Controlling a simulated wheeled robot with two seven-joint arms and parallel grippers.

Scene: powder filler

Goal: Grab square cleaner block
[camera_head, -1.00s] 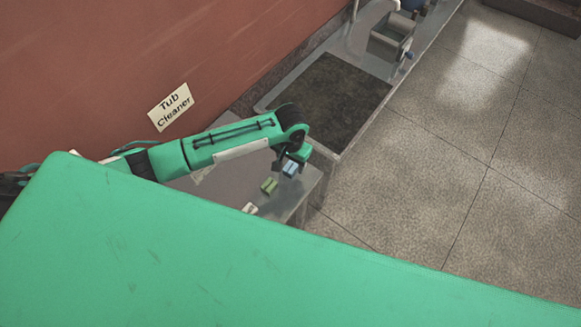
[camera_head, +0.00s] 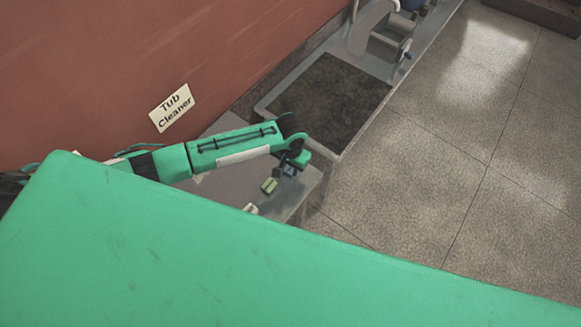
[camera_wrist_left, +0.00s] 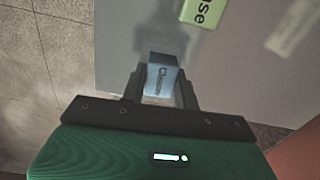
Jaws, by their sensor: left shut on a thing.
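The blue cleaner block (camera_wrist_left: 161,80) sits between the two fingers of my left gripper (camera_wrist_left: 161,84) in the left wrist view, with dark lettering on its face. The fingers are shut on it. In the head view my left gripper (camera_head: 287,169) is at the right end of the grey table, and the block (camera_head: 288,172) is partly hidden by it. I cannot tell whether the block touches the table. My right gripper is not in view.
A green block (camera_head: 269,186) lies close by on the grey table (camera_head: 235,190); it also shows in the wrist view (camera_wrist_left: 203,12). A white block (camera_head: 250,208) is nearer. A dark sunken panel (camera_head: 330,100) lies beyond. A "Tub Cleaner" sign (camera_head: 172,107) is on the red wall.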

